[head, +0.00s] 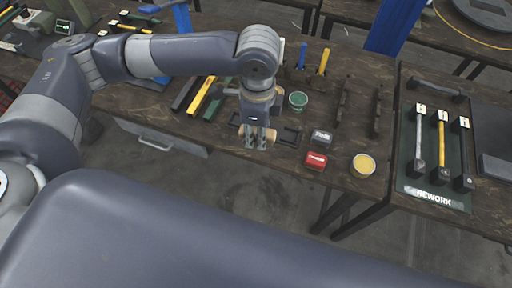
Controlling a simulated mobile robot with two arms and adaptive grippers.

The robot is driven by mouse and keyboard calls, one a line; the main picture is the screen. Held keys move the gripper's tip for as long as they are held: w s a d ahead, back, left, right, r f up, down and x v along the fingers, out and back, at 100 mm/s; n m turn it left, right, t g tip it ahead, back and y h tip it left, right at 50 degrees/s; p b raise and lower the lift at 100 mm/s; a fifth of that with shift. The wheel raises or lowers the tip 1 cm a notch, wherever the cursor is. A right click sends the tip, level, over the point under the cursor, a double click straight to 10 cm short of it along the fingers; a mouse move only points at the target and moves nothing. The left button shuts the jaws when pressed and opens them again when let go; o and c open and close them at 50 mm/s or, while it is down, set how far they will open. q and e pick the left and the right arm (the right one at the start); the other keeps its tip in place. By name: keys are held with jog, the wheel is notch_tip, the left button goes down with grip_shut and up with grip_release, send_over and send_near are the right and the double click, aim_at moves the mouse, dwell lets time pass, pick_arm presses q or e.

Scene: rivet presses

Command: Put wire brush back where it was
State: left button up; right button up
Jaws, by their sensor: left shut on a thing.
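My left gripper (259,140) reaches down over the dark wooden workbench (225,137), near its front edge. It is shut on a tan, wood-coloured piece that shows at both sides of the fingers, which looks like the wire brush (271,133). The fingers hide its middle, and I cannot tell whether it touches the bench. A dark, flat, frame-like holder (291,136) lies just right of the gripper, partly hidden behind it. My right gripper is not in view.
A green cup (298,100) stands behind the gripper. A grey box (320,138), a red box (315,161) and a yellow-topped tin (363,165) stand to the right. Dark upright racks (342,103) stand beyond. A green REWORK board (431,190) lies on the right table.

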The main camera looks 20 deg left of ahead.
pick_arm(q)
jog(key=s+d+f+m+b, duration=0.1)
jog(key=d+f+m, duration=0.4)
jog(key=m, duration=0.5)
jog(key=s+d+f+m+b, duration=0.1)
jog(key=d+f+m, duration=0.2)
jog(key=d+m, duration=0.55)
jog(key=shift+m, duration=0.65)
jog(key=w+a+p, duration=0.1)
jog(key=w+a, duration=0.1)
jog(key=a, duration=0.3)
jog(key=w+a+f+p, duration=0.1)
jog(key=w+a, duration=0.1)
jog(key=a, duration=0.3)
jog(key=w+a+p, duration=0.1)
jog(key=w+a, duration=0.2)
jog(key=a, duration=0.2)
jog(key=shift+w+a+f+p, duration=0.1)
jog(key=shift+a+f+p, duration=0.15)
jog(key=shift+f+p, duration=0.1)
jog(key=shift+a, duration=0.1)
notch_tip(320, 180, down, 3)
jog(key=shift+p, duration=0.5)
jog(key=shift+f, duration=0.25)
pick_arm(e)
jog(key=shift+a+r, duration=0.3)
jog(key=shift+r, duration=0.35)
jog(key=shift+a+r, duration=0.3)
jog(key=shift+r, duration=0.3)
